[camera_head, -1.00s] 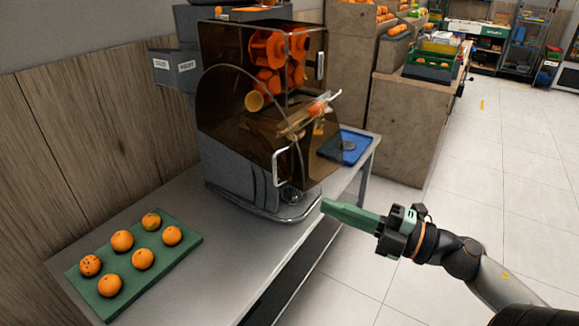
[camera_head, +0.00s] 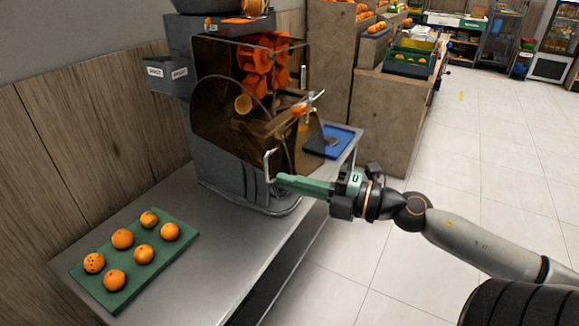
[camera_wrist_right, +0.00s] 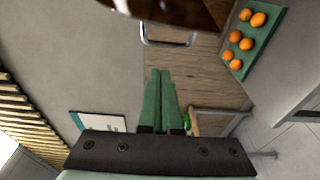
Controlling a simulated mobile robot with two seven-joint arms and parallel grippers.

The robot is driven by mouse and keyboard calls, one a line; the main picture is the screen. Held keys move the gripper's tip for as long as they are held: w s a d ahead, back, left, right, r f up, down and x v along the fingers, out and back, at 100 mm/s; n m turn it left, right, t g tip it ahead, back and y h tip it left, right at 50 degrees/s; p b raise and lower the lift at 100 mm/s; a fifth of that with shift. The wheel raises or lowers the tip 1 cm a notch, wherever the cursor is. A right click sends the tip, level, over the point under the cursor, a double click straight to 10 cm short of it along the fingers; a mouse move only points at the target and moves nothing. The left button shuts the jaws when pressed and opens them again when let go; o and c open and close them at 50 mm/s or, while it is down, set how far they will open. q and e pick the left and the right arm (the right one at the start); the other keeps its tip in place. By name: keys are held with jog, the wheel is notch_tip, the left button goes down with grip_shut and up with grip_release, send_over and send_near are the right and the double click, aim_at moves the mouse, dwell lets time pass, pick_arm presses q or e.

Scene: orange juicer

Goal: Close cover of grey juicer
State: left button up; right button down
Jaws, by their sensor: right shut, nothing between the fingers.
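The grey juicer (camera_head: 215,165) stands on the metal table. Its brown see-through cover (camera_head: 225,115) stands out from the front of the body; how far open it is, I cannot tell. A pale cover handle (camera_head: 268,163) is at its lower front corner. My right gripper (camera_head: 280,182) is shut and empty, its green fingertips close by the lower end of that handle; contact is unclear. In the right wrist view the shut fingers (camera_wrist_right: 160,72) point at the handle (camera_wrist_right: 168,38), with the dark cover edge (camera_wrist_right: 175,12) above. My left gripper is out of view.
A green board (camera_head: 185,250) with several oranges lies at the front left of the table (camera_head: 205,285). A blue tray (camera_head: 345,140) lies beside the juicer on the right. A crate stand (camera_head: 390,105) is behind. Floor at right is free.

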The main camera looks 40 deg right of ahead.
aim_at(291, 169)
jog(key=w, duration=0.1)
jog(key=w+d, duration=0.1)
jog(key=w, duration=0.1)
jog(key=shift+w+d, duration=0.3)
jog(key=shift+d, duration=0.3)
jog(key=shift+d+b, duration=0.15)
jog(key=shift+b, duration=0.2)
